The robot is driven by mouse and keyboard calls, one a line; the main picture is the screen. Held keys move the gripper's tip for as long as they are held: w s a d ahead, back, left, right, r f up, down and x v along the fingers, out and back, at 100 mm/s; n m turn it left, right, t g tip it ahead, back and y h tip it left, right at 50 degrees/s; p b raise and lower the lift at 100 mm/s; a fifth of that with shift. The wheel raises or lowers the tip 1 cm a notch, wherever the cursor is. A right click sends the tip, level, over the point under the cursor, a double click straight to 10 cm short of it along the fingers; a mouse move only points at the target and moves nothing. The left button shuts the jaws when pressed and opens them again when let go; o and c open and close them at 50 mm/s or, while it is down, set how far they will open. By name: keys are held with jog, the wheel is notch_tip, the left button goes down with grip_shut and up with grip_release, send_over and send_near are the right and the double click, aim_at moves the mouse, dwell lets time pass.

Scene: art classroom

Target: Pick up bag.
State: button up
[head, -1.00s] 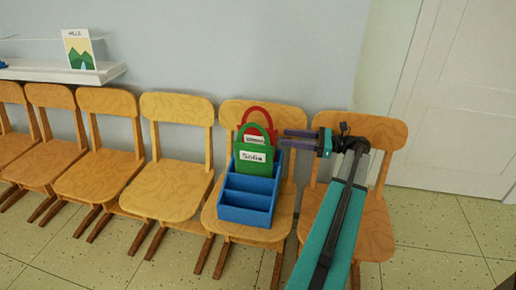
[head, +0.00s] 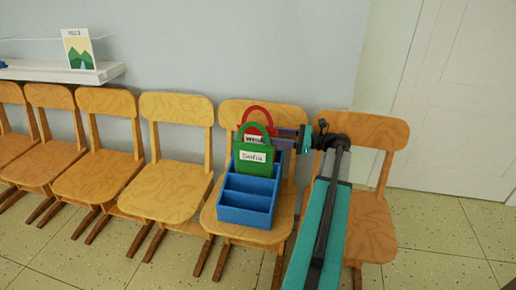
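A green bag (head: 253,157) with a looped handle and a white label reading "Sofia" stands upright in a blue compartment box (head: 246,196). A red bag (head: 257,117) with its own label stands behind it, partly hidden. The box sits on a wooden chair. My gripper (head: 281,138) reaches in from the right, its dark fingers at the right side of the bags, near the handles. Its fingers look apart, with the tips partly hidden by or overlapping the red bag. I cannot tell whether they touch it.
A row of wooden chairs (head: 176,191) lines the wall. A white shelf (head: 55,72) with a picture card (head: 78,48) is at the upper left. A white door (head: 455,100) is at the right. The front compartments of the box look empty.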

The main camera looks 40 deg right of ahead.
aim_at(258, 134)
jog(key=b+x, duration=0.2)
jog(key=x, duration=0.3)
jog(key=shift+w, duration=0.1)
dwell(0.6)
grip_shut()
